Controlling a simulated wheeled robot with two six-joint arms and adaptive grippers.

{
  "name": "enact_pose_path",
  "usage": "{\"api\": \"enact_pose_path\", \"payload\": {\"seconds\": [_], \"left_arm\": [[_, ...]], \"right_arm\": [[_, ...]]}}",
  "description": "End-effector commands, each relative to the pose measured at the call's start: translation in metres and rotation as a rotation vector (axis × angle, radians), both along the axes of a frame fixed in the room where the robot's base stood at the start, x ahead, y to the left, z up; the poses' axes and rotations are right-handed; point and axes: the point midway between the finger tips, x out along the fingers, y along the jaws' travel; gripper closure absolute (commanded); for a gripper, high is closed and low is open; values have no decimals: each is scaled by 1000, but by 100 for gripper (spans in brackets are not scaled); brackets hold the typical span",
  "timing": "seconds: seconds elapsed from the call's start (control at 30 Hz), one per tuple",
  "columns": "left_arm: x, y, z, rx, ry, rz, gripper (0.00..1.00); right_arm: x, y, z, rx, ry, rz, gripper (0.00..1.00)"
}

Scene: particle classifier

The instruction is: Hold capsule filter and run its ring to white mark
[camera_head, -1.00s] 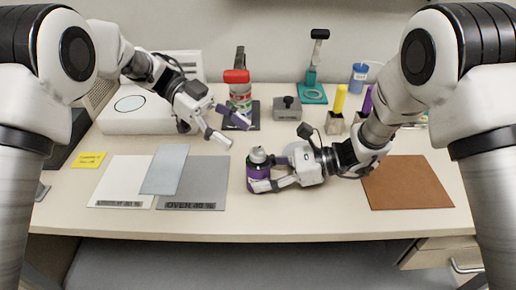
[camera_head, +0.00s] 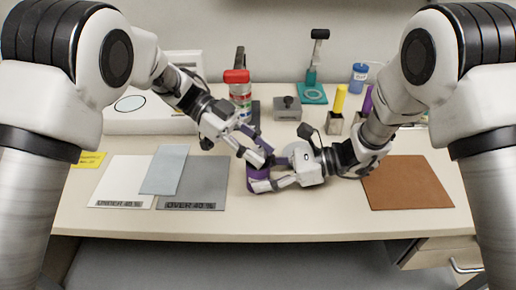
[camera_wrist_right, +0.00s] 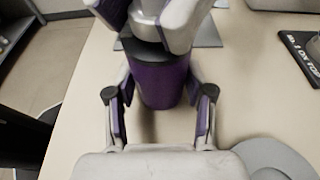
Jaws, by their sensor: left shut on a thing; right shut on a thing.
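The capsule filter (camera_head: 258,172) is a purple cylinder standing upright on the table; its purple body also shows in the right wrist view (camera_wrist_right: 160,88). My right gripper (camera_head: 268,183) is shut around the purple body from the right. My left gripper (camera_head: 263,157) is shut on the filter's grey top from above. In the right wrist view the left fingers (camera_wrist_right: 150,18) cover most of the top and ring. I cannot make out the white mark in any view.
A pale blue-grey panel (camera_head: 165,169) lies across a white mat (camera_head: 115,188) and a grey mat (camera_head: 207,183) on the left. A brown mat (camera_head: 405,183) lies on the right. A red-capped container (camera_head: 238,88) and a grey box (camera_head: 287,108) stand behind. The front table strip is clear.

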Motion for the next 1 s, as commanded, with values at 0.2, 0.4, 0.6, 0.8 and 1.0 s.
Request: {"api": "enact_pose_path", "payload": {"seconds": [0.2,0.4,0.6,0.8,1.0], "left_arm": [[0,-2,-1,-1,0,-184,100],[0,-1,0,1,1,-267,100],[0,-1,0,0,2,-265,100],[0,-1,0,1,1,-264,40],[1,0,0,1,0,-263,40]], "right_arm": [[0,0,-1,-2,2,-1,100],[0,0,-1,-3,1,0,100],[0,0,-1,-3,1,-1,100],[0,0,-1,-2,1,-1,100],[0,0,-1,-2,1,-1,100]]}}
